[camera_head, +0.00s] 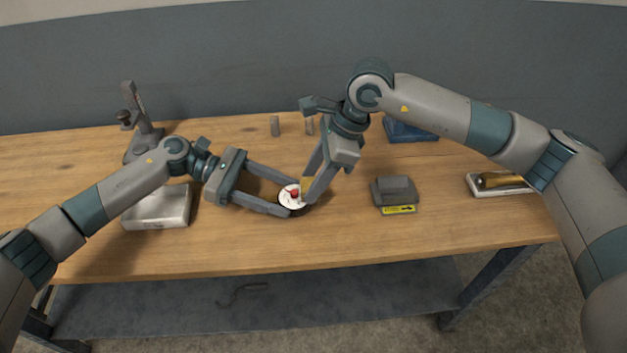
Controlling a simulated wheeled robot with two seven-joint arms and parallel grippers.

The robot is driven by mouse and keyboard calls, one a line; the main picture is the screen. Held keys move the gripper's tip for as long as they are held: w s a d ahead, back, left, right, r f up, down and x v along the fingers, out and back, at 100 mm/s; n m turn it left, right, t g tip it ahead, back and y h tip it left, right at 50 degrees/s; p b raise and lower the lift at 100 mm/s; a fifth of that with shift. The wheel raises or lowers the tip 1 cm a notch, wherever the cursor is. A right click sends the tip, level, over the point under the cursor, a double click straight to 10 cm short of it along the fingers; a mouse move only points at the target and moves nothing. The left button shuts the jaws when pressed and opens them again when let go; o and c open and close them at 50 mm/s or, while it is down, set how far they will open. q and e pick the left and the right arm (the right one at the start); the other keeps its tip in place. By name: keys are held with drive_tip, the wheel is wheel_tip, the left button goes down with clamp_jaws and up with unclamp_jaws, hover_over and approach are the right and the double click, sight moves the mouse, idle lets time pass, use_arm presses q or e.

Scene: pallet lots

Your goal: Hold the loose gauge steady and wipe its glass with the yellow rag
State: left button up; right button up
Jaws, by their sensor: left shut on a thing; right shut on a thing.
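The gauge (287,199), a small round thing with a white face and a dark rim, is at the middle of the workbench, face up. My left gripper (293,199) reaches in from the left and is shut on the gauge, one finger on either side. My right gripper (306,192) comes down from above at the gauge's right edge. A small yellow patch (306,186) shows between its fingers; it looks like the rag, mostly hidden. A red spot (294,194) shows on the gauge face. Whether the rag touches the glass I cannot tell.
A silver box (158,210) and a grey stand (141,140) are at left. A dark block with a yellow label (394,192) sits right of the grippers. A blue tray (411,131), two small cylinders and a brass-coloured item (501,181) lie farther out. The front middle is clear.

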drive_tip(key=shift+s, duration=0.1)
idle(0.3)
drive_tip(key=shift+s+f, duration=0.1)
drive_tip(key=shift+s, duration=0.8)
drive_tip(key=shift+w, duration=0.1)
use_arm(q)
drive_tip(key=shift+s, duration=0.1)
use_arm(e)
drive_tip(key=shift+w, duration=0.85)
drive_tip(key=shift+s, duration=0.2)
drive_tip(key=shift+s, duration=0.65)
